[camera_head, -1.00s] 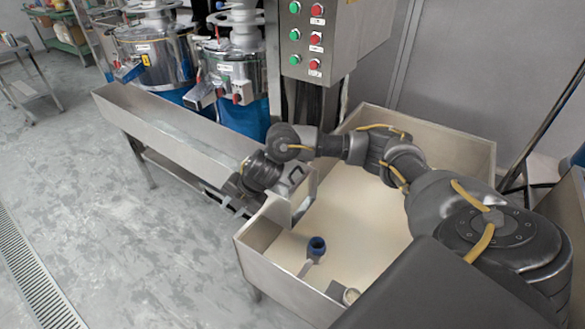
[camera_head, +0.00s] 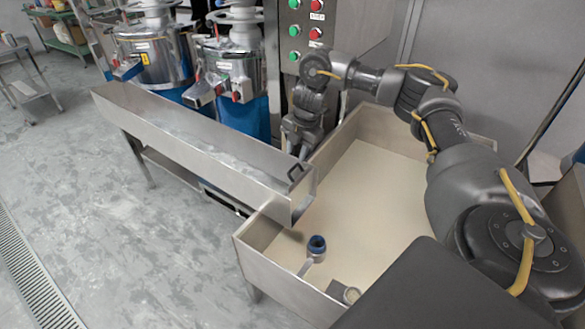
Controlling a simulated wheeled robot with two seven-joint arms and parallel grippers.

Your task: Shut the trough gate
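The long metal trough (camera_head: 190,140) slopes from the left towards the tub. Its gate, a metal plate with a dark handle (camera_head: 297,172), is at the trough's right end, above the tub's near left corner. I cannot tell whether the plate fully closes the end. My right gripper (camera_head: 301,150) points down just behind and above the handle, and looks apart from it. Its fingers are small and dark, so I cannot tell whether they are open or shut. My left gripper is out of view.
The metal tub (camera_head: 470,150) has a pale floor, with a blue-topped fitting (camera_head: 316,246) near its front left. Steel grinders (camera_head: 232,75) stand behind the trough. A button panel (camera_head: 306,30) rises behind my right gripper.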

